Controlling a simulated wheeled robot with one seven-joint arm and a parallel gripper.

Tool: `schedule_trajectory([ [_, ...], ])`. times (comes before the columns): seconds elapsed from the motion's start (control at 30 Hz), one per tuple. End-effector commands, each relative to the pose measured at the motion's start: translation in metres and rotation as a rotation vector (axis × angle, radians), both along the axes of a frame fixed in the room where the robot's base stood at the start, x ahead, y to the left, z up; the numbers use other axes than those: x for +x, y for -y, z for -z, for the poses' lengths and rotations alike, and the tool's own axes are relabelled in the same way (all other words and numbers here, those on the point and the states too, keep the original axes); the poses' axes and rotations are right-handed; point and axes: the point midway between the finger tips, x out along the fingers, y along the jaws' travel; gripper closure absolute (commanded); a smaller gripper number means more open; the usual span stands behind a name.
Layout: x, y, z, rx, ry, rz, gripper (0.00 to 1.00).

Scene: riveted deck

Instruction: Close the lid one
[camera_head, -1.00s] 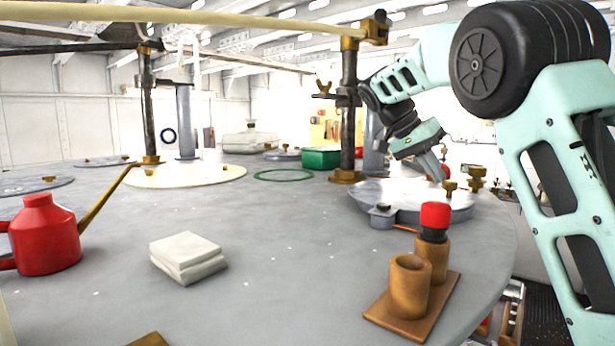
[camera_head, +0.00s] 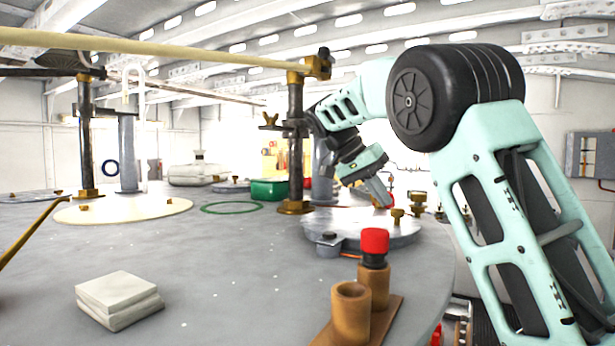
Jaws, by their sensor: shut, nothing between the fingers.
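A round grey metal lid (camera_head: 392,234) lies near the right edge of the round grey deck table, with a dark hinge-like block at its front left. A thin orange line shows under its front edge; I cannot tell if it sits fully flush. Brass wing knobs (camera_head: 398,215) stand at its right rim. My gripper (camera_head: 381,196) is shut and empty, pointing down over the back of the lid. Whether its tips touch the lid is not clear. My arm comes in from the right.
A brown stand (camera_head: 351,312) with two cups, one holding a red-capped piece, stands in front of the lid. A brass-collared post (camera_head: 296,165) rises behind left. White blocks (camera_head: 118,298), a green box (camera_head: 269,190) and a green ring (camera_head: 231,208) lie left. The table's middle is clear.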

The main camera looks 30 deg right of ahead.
Motion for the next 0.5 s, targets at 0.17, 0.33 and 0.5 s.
schedule_trajectory([
  [0.17,0.009,-0.016,-0.023,-0.001,0.004,-0.003,1.0],
  [0.33,0.017,-0.032,-0.048,-0.001,0.004,-0.003,1.0],
  [0.5,0.023,-0.045,-0.068,0.0,0.002,-0.003,1.0],
])
